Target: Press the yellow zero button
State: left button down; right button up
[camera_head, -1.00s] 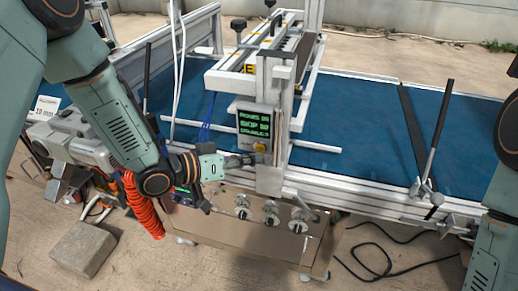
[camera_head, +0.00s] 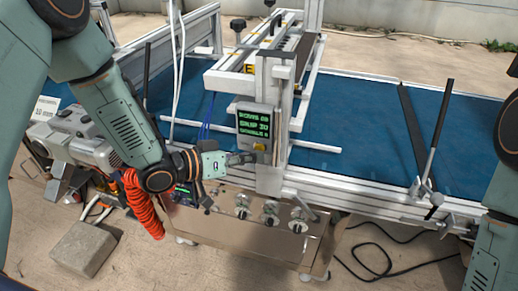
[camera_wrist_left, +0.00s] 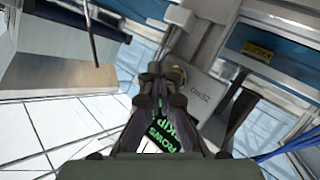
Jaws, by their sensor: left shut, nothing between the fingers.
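The yellow zero button (camera_head: 261,147) sits low on a grey control box (camera_head: 246,113) below its small screen with green text (camera_head: 254,124). My left gripper (camera_head: 256,156) is shut and empty, with its tips at the lower edge of the box, right by the button and partly covering it. In the left wrist view, the closed fingertips (camera_wrist_left: 157,70) overlap the side of the button (camera_wrist_left: 179,74), next to the word "zero" on the box. Whether they touch it, I cannot tell. My right gripper is out of view; only part of the right arm shows.
The box is fixed to a metal upright (camera_head: 272,180) of the seeder, above a blue belt (camera_head: 360,125). A panel with several knobs (camera_head: 270,208) lies below my gripper. Blue cables (camera_head: 209,120) hang left of the box. A concrete block (camera_head: 84,247) lies on the ground.

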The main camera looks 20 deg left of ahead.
pick_arm(q)
jog(key=shift+w, duration=0.5)
dwell(0.8)
dwell(0.4)
jog(key=shift+s+a+p, duration=0.1)
jog(key=shift+s+p, duration=0.25)
jog(key=shift+s, duration=0.6)
jog(key=s+p, duration=0.2)
jog(key=s, duration=0.3)
dwell(0.7)
